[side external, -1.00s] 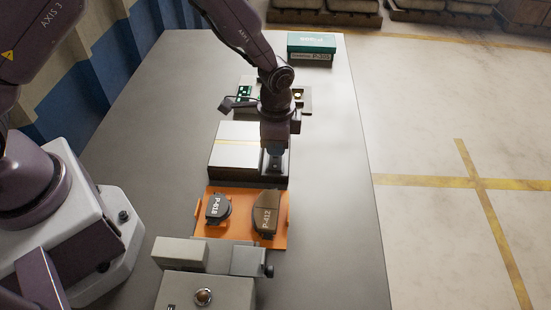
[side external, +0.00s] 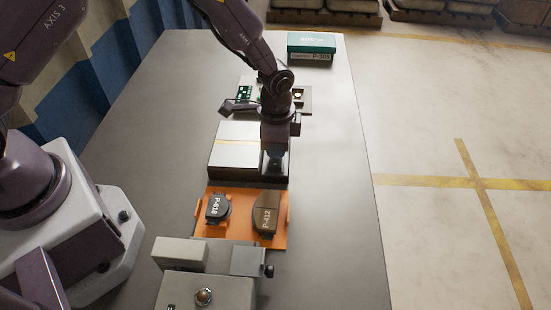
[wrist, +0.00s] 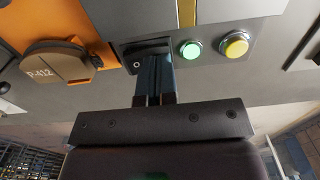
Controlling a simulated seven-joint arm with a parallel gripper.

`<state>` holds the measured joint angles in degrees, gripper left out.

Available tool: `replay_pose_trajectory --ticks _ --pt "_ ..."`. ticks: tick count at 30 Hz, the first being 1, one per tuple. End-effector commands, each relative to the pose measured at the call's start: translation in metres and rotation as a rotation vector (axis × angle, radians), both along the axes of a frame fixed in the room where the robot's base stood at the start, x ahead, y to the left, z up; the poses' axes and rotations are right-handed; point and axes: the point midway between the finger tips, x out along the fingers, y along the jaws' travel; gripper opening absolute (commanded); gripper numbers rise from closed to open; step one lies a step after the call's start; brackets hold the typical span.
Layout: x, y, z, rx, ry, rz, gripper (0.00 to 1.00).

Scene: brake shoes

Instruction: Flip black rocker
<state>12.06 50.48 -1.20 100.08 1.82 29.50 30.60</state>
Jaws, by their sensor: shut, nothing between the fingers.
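The black rocker (wrist: 137,63) sits in a dark frame on a grey panel in the wrist view, with a white "O" mark on its visible end. My gripper (wrist: 155,62) is shut and empty. Its fingertips are over the rocker and cover part of it; I cannot tell whether they touch it. In the side view my gripper (side external: 276,166) points down at the right part of the control box (side external: 236,150) and hides the rocker there.
Beside the rocker are a lit green button (wrist: 190,50) and a yellow button (wrist: 234,45). An orange tray (side external: 243,226) holds brake shoes P-618 (side external: 217,208) and P-412 (side external: 265,215). A green box (side external: 311,47) stands at the back. The table's right side is clear.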

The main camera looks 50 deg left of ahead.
Motion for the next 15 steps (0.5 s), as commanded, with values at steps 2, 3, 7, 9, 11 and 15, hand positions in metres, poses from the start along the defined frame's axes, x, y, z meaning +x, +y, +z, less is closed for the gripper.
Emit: replay_pose_trajectory --ticks 2,3,7,9,11,15 --pt "0.001 0.0 0.007 -0.001 -0.004 0.0 0.0" --pt "0.001 0.0 0.011 -0.001 -0.004 0.001 0.0" --pt "0.001 0.0 0.021 -0.001 -0.004 0.0 0.0" --pt "0.001 0.0 0.027 -0.001 -0.004 0.0 0.0" --pt "0.001 0.0 0.032 0.0 -0.003 0.0 0.0" --pt "0.0 0.0 0.043 0.0 -0.003 0.0 0.0"
